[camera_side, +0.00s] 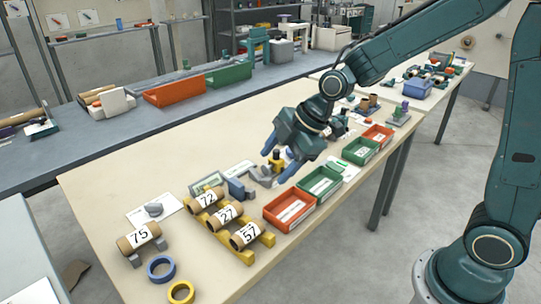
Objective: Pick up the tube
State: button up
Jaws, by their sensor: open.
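Brown cardboard tubes with white number labels lie at the front left of the table. The tube marked 72 (207,199), the tube marked 27 (226,215) and the tube marked 57 (245,236) rest in a row on a yellow rack (266,239). The tube marked 75 (138,239) lies apart on a small grey cradle (135,260) to their left. My gripper (279,162) is open and empty, with blue fingers pointing down. In the picture it is up and to the right of the tubes, over or near a small yellow and grey fixture (262,176).
A red bin (290,208) stands right of the rack, with a green bin (320,184) and more bins behind. A blue ring (161,269) and a yellow ring (181,292) lie at the front. A blue-grey block (237,188) stands behind the tubes.

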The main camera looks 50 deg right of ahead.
aim_at(229, 212)
jog(key=w+a+f+n+y, duration=0.1)
jog(key=w+a+f+n, duration=0.1)
jog(key=f, duration=0.4)
jog(key=shift+w+n, duration=0.8)
jog(key=shift+w, duration=0.4)
jog(key=shift+a+f, duration=0.1)
jog(key=shift+f, duration=0.05)
jog(key=shift+x, duration=4.2)
jog(key=shift+x, duration=2.55)
jog(key=c, duration=1)
